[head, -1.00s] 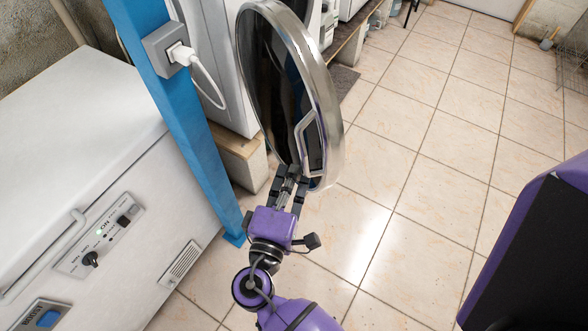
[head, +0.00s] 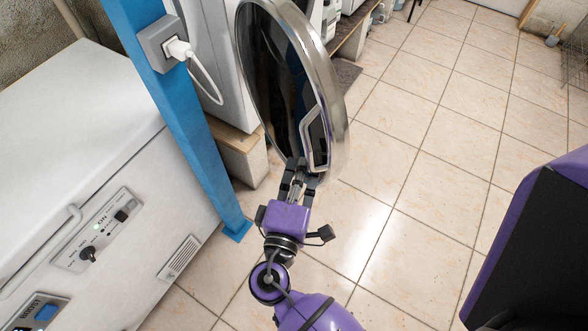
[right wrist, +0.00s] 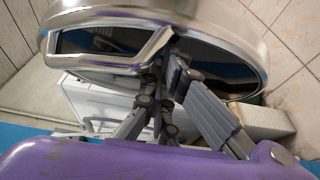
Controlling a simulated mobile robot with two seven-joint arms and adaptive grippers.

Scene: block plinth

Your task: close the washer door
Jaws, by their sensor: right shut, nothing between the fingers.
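The washer door (head: 275,80) is round, with dark glass and a shiny metal rim. It stands wide open, edge partly towards me, in the upper middle of the head view. Its angular metal handle (head: 320,150) is at the lower right of the glass and also shows in the right wrist view (right wrist: 120,62). My right gripper (head: 303,168) is shut and empty, its fingertips at the door's lower part beside the handle; I cannot tell whether they touch. In the right wrist view its fingers (right wrist: 165,88) overlap the door. My left gripper is not in view.
The white washer body (head: 215,65) stands behind the door on a block plinth (head: 245,155). A blue post (head: 185,120) with a plugged socket (head: 165,42) stands left of it. A white chest appliance (head: 80,130) fills the left. Tiled floor (head: 420,130) is open on the right.

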